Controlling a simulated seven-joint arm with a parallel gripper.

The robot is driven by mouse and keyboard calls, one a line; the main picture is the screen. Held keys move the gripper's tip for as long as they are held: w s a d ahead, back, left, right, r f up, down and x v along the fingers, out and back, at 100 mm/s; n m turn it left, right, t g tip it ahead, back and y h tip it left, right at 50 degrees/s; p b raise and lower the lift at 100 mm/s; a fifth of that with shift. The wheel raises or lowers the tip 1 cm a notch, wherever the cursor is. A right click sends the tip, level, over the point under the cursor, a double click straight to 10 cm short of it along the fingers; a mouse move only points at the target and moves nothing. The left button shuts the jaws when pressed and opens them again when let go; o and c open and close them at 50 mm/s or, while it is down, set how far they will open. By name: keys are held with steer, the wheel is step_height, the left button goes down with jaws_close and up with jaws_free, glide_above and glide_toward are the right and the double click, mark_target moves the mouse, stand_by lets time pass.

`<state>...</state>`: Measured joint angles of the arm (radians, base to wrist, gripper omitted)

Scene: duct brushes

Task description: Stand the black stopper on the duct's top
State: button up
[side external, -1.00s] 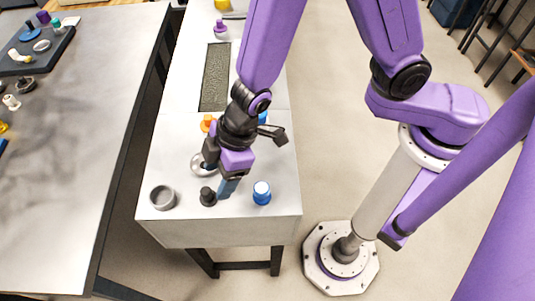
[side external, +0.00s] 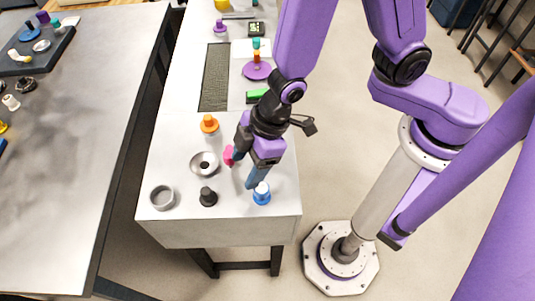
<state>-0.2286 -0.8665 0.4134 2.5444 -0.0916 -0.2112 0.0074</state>
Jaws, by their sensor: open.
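The black stopper (side external: 208,197) stands, seemingly upright, near the front end of the duct's pale top (side external: 170,148). Nothing touches it. My gripper (side external: 246,170) is open, up and to the right of the black stopper and apart from it. One fingertip is close to a blue-and-white stopper (side external: 262,194); I cannot tell whether they touch. My gripper partly hides a pink thing (side external: 229,155).
A grey ring (side external: 162,197) lies left of the black stopper and a silver dish-like ring (side external: 205,164) behind it. An orange-topped piece (side external: 209,124) stands farther back, near the dark grille (side external: 216,78). A purple-based piece (side external: 257,70) stands right of the grille.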

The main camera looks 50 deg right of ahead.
steer(key=shift+s+d, duration=0.3)
steer(key=shift+d, duration=0.35)
steer(key=shift+s+d, duration=0.3)
steer(key=shift+d, duration=0.35)
steer(key=shift+s+d, duration=0.3)
steer(key=shift+d, duration=0.35)
steer(key=s+d+r+h, duration=0.2)
steer(key=s+d+r, duration=0.2)
steer(key=d+r, duration=0.3)
steer(key=s+d+r+m+g+h, duration=0.1)
steer(key=s+d+r, duration=0.3)
steer(key=d, duration=0.9)
step_height(320, 180, up, 3)
steer(key=shift+f+g+h, duration=0.1)
steer(key=shift+g+h, duration=0.2)
steer(key=shift+h, duration=0.1)
